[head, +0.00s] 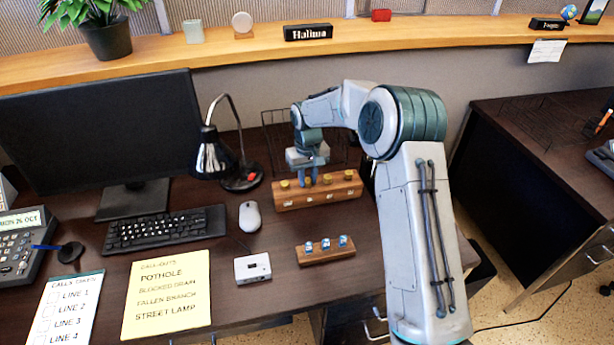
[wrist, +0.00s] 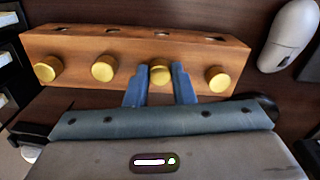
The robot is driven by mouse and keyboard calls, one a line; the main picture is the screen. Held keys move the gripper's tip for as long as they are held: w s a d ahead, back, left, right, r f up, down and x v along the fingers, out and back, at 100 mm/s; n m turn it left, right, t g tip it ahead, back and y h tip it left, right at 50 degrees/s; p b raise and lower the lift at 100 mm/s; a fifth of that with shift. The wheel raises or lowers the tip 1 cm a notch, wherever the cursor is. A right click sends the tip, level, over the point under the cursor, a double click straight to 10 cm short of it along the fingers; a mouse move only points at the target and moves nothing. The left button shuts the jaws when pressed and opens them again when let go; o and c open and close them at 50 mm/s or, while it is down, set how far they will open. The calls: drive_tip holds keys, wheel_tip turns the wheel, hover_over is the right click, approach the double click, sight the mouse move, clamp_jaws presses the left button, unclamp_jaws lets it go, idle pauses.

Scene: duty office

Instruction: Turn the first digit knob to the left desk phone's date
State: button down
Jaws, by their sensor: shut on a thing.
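A wooden block (head: 320,198) on the desk carries a row of several brass knobs, with small digit windows along its front that are too small to read. In the wrist view the block (wrist: 135,45) appears turned around. My gripper (wrist: 159,78) is shut on the brass knob (wrist: 159,65) third from the left there, which is second from the left in the head view. In the head view my gripper (head: 308,180) reaches down onto the block from behind. The left desk phone (head: 20,245) stands at the far left; its display (head: 20,221) reads MON 26 OCT.
A smaller wooden block (head: 325,253) with three blue-and-white pieces stands in front. A white mouse (head: 250,217), keyboard (head: 165,230), small white box (head: 252,267), lamp (head: 212,158) and yellow call-outs sheet (head: 167,295) lie to the left. A wire tray (head: 270,125) is behind.

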sight(307, 180)
drive_tip(key=n, duration=0.4)
drive_tip(key=shift+n, duration=0.3)
drive_tip(key=shift+n+p, duration=0.5)
drive_tip(key=shift+n, duration=1.4)
drive_tip(key=c, duration=1.2)
unclamp_jaws()
drive_tip(key=shift+c, duration=0.2)
wheel_tip(307, 180, up, 14)
drive_tip(key=shift+f, duration=0.1)
